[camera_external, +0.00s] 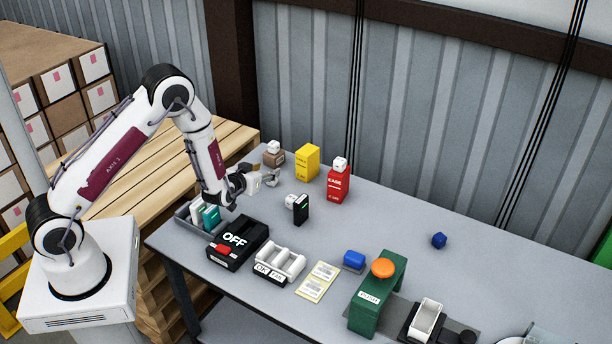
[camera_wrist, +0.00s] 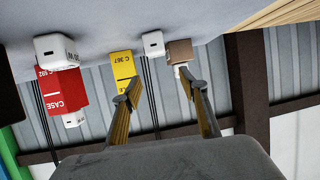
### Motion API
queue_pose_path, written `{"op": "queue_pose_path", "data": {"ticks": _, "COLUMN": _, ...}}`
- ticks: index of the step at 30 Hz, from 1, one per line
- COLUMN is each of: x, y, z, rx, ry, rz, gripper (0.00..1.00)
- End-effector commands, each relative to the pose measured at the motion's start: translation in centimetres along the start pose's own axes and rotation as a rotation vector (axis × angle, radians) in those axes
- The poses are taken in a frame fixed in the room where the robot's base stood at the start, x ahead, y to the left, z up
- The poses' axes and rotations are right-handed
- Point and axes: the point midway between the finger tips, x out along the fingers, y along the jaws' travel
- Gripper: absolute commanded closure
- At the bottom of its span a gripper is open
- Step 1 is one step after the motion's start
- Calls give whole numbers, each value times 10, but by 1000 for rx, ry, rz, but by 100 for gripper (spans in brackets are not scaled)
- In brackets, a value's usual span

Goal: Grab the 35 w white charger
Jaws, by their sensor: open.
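My gripper (camera_external: 269,179) is open, low over the left back of the table; its two fingers also show in the wrist view (camera_wrist: 161,86), with nothing between their tips. A white charger with a port (camera_wrist: 153,44) appears ahead of the fingers in the wrist view. Another white charger (camera_wrist: 55,48) with partly legible W lettering is left of the fingers; it seems to be the one by the black box (camera_external: 290,201). One white charger sits on the red box (camera_external: 340,163) and another on the brown box (camera_external: 273,147). I cannot read 35 W on any.
A yellow box (camera_external: 307,162) and the red box (camera_external: 338,186) stand at the back. A tray with cartons (camera_external: 187,216), a black OFF box (camera_external: 238,243) and a green push-button stand (camera_external: 377,293) line the front. The table's middle right is mostly clear around a blue polyhedron (camera_external: 439,240).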

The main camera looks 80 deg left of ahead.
Motion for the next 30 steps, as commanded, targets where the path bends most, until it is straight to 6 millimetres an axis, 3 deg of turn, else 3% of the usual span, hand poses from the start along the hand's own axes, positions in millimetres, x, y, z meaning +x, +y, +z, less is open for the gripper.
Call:
{"op": "queue_pose_path", "data": {"ticks": 10, "x": 2, "y": 0, "z": 5, "rx": 0, "ry": -1, "rz": 0, "gripper": 57}}
{"op": "queue_pose_path", "data": {"ticks": 21, "x": 13, "y": 0, "z": 34, "rx": 1, "ry": -2, "rz": 0, "gripper": 57}}
{"op": "queue_pose_path", "data": {"ticks": 30, "x": 40, "y": 0, "z": 32, "rx": -1, "ry": 0, "rz": 0, "gripper": 57}}
